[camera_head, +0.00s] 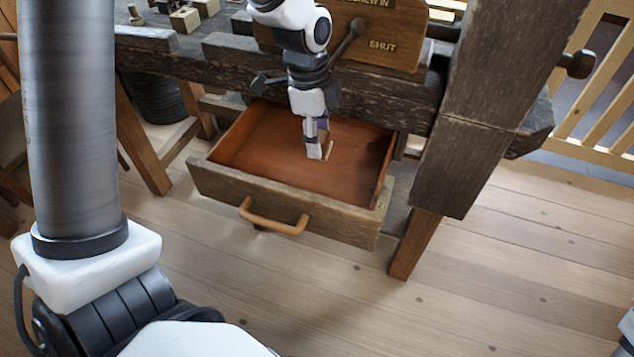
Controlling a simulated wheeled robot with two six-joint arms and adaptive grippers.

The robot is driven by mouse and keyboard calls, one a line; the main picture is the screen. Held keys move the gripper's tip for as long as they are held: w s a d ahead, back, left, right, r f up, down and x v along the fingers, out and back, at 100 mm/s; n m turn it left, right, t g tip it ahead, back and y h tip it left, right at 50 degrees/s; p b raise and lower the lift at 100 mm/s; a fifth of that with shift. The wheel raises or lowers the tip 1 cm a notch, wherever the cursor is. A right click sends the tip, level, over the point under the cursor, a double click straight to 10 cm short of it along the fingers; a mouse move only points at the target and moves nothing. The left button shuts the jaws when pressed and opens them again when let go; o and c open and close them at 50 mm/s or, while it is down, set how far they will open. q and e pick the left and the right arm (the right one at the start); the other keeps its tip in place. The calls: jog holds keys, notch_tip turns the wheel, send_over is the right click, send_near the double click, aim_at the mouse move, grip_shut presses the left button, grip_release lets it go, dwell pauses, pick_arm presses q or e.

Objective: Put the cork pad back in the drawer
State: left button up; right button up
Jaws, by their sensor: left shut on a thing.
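The drawer (285,208) is pulled out from under the workbench, its brown inside mostly bare. My left gripper (316,150) points down into the drawer opening, towards its right half. It is shut on a thin tan piece, which seems to be the cork pad (329,149); only a sliver shows beside the fingers. I cannot tell whether the pad touches the drawer floor. My right gripper is not in view.
The drawer's curved wooden handle (273,222) sticks out at the front. The dark bench top (390,98) lies behind and above the drawer, with a wooden board (400,50) marked SHUT. A thick bench post (480,130) stands at right. The plank floor in front is clear.

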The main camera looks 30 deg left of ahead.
aim_at(316, 186)
pick_arm(q)
jog(key=shift+s+a+f+m, duration=0.2)
jog(key=shift+f+m, duration=0.1)
jog(key=shift+f, duration=0.3)
notch_tip(316, 186, down, 9)
jog(key=b, duration=0.3)
jog(key=shift+s+a+f, duration=0.1)
jog(key=shift+s+f, duration=0.05)
jog(key=shift+f, duration=0.05)
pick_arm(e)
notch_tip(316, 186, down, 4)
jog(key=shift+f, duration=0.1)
pick_arm(q)
jog(key=shift+f, duration=0.1)
jog(key=o, duration=1.2)
notch_tip(316, 186, up, 12)
jog(key=a+p, duration=0.1)
jog(key=p, duration=0.2)
jog(key=shift+a, duration=0.2)
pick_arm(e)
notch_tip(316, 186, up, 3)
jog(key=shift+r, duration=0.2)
